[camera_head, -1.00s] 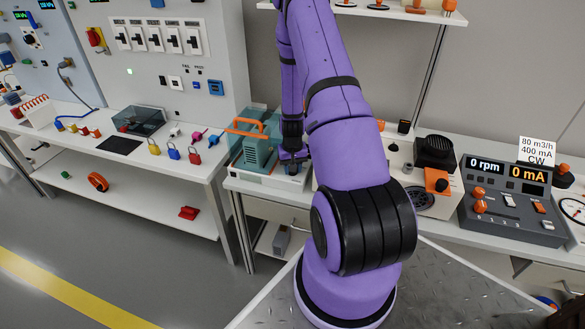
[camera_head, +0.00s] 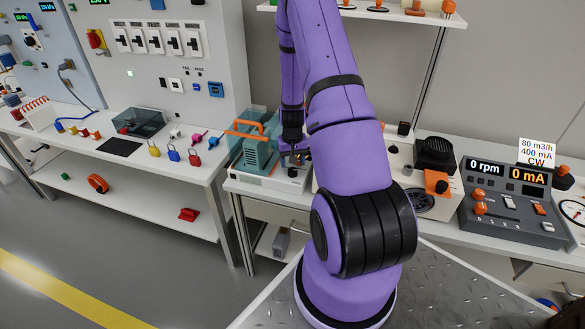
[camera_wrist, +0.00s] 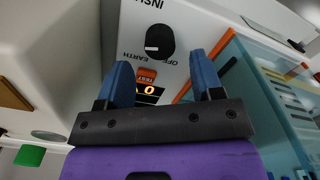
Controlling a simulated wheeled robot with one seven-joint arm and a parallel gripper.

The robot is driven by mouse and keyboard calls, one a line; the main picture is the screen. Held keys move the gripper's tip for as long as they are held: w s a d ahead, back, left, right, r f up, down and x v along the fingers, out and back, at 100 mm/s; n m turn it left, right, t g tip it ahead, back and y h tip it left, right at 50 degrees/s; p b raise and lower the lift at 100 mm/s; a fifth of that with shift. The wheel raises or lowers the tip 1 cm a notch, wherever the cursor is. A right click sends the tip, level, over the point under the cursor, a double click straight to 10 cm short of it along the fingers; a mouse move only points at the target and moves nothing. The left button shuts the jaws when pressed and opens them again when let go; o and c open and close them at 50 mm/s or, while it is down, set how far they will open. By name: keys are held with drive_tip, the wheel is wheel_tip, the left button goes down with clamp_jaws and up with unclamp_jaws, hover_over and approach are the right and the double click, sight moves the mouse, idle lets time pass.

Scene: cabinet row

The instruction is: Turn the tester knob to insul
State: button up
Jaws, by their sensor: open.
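The tester's black knob (camera_wrist: 159,42) shows in the wrist view on a white panel. It has a white mark on its lower left part. Printed words around it, upside down here, include INSUL above, OFF at the lower right and EARTH at the lower left. A red TEST button (camera_wrist: 147,76) and a small display reading 0 (camera_wrist: 150,90) lie below. My gripper (camera_wrist: 163,75) is open, its two blue fingers apart and empty, with the knob ahead of the fingertips. In the head view my gripper (camera_head: 294,158) is over the middle bench, and my arm hides the knob.
A teal case with an orange handle (camera_head: 262,150) stands just left of my gripper; its clear blue wall (camera_wrist: 265,85) is close on the right in the wrist view. A grey console (camera_head: 510,210) and a black fan unit (camera_head: 435,152) stand farther right.

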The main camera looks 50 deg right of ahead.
sight(293, 170)
wheel_tip(293, 170, up, 7)
drive_tip(key=shift+f, duration=0.2)
idle(0.6)
